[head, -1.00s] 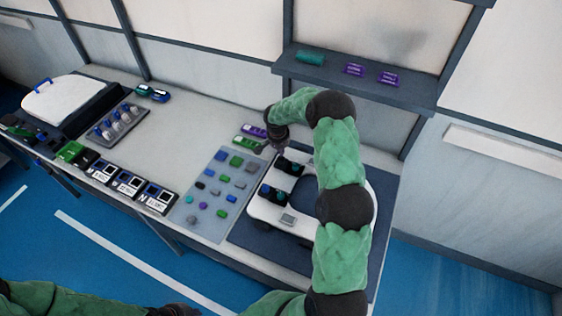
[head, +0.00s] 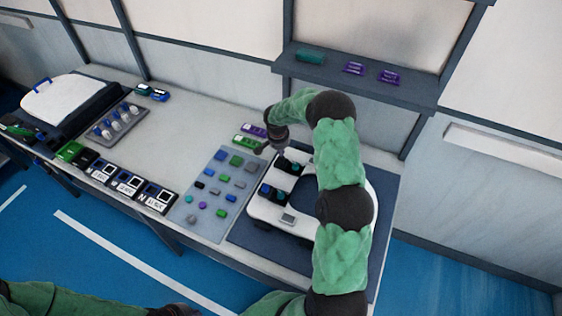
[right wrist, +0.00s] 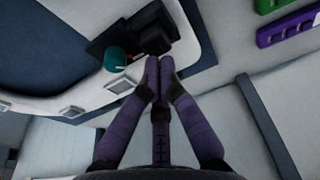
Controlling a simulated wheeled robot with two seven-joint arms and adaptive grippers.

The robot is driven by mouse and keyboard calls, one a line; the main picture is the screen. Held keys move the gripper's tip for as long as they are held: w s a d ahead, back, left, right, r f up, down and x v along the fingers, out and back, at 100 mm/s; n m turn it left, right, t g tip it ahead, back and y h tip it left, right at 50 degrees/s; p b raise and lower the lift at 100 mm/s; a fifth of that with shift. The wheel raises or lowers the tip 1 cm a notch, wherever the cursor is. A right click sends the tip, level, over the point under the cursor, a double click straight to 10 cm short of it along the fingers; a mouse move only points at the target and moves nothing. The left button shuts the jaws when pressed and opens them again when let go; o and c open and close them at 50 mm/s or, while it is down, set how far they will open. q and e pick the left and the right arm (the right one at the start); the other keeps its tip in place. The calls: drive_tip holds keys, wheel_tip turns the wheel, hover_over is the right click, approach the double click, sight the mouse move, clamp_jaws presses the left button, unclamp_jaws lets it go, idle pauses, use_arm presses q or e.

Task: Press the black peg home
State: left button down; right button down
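A white toilet-seat-shaped part (head: 268,211) lies on a dark blue mat (head: 245,235). Two black blocks with teal parts sit on it, the far one (head: 288,166) near my right gripper (head: 264,149). In the right wrist view, a teal round part (right wrist: 115,58) and a black raised piece (right wrist: 154,36) sit on the far block. I cannot tell for sure whether this piece is the black peg. My right gripper's purple fingers (right wrist: 159,66) are together and empty, their tips beside the black piece; contact is unclear. My left gripper is at the bottom edge of the head view, mostly cut off.
A grey board (head: 212,200) with several coloured pieces lies left of the mat. Green (head: 246,142) and purple (head: 254,130) labelled pieces lie behind it. Black framed boxes (head: 156,198) line the front edge. A shelf (head: 355,78) overhangs the back. The table's middle is clear.

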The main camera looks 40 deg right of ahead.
drive_tip(key=shift+f+b, duration=0.95)
drive_tip(key=shift+f, duration=0.05)
idle(0.5)
drive_tip(key=shift+r, duration=0.1)
idle(0.3)
drive_tip(key=shift+r+p, duration=1.45)
drive_tip(key=shift+r, duration=2.5)
